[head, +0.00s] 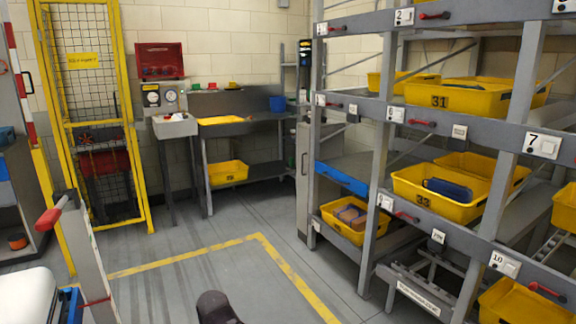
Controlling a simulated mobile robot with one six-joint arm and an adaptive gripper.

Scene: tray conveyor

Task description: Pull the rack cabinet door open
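A narrow grey upright panel (302,180) stands at the near left end of the rack, beside the back bench. A dark rounded part (216,308), probably of my arm, shows at the bottom edge, well apart from the panel. My gripper's fingers are not visible.
Yellow bins (455,97) sit on the rack shelves. A yellow-framed mesh gate (95,110) and a grey workbench (235,125) stand at the back. A grey post with a red top (80,250) is at lower left. The floor inside the yellow lines (190,258) is clear.

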